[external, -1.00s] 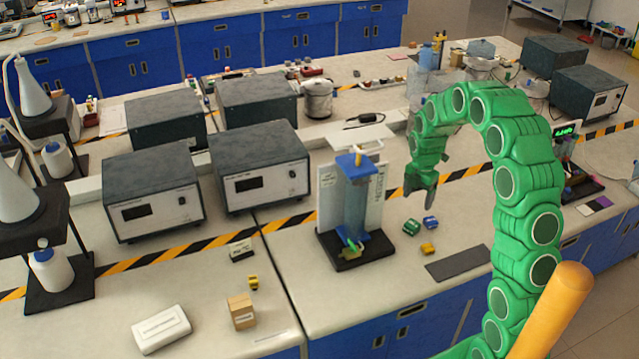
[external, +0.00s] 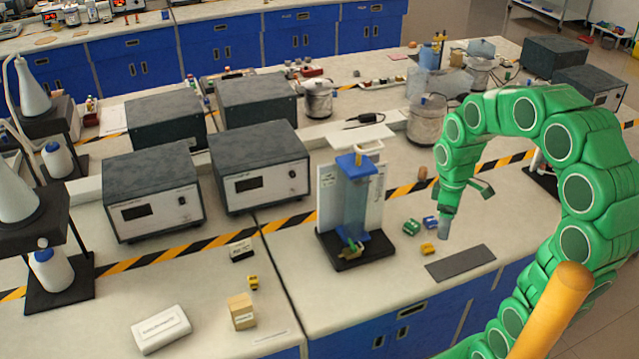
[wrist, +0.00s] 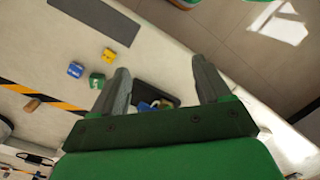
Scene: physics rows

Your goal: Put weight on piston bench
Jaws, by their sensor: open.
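The piston bench (external: 355,205) stands upright on a black base near the counter's front edge, with a blue top and a clear column. Its base and blue parts (wrist: 152,104) show partly between the fingers in the wrist view. I cannot tell which is the weight. My gripper (external: 465,214) is open and empty above the counter, right of the blocks. Its spread fingers (wrist: 160,68) show in the wrist view.
A dark grey mat (external: 460,262) lies near the front edge, right of the blocks. Grey instrument boxes (external: 260,165) stand to the left. A metal pot (external: 426,118) is behind my gripper. Striped tape (external: 295,221) crosses the counter.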

